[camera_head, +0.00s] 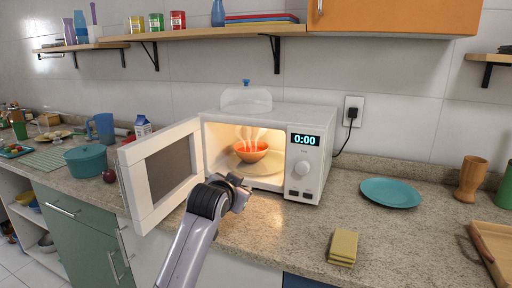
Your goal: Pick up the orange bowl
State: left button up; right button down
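The orange bowl (251,153) sits inside the lit microwave (262,115), on its round plate, with pale steam-like wisps above it. The microwave door (160,172) stands open to the left. My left gripper (243,186) is in front of the microwave opening, nearer to me and lower than the bowl, and apart from it. Its fingers are small and seen from behind, so I cannot tell whether they are open or shut. Nothing is visible in it. My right gripper is not in view.
A teal plate (390,193) and yellow sponges (343,247) lie on the counter to the right. A wooden tray (482,246) is at the right edge. A teal pot (86,159) stands left of the door. The counter between microwave and sponges is clear.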

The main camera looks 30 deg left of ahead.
aim_at(248, 157)
jog(key=i+j, duration=0.15)
jog(key=i, duration=0.3)
jog(key=i+j, duration=0.15)
jog(key=i, duration=0.25)
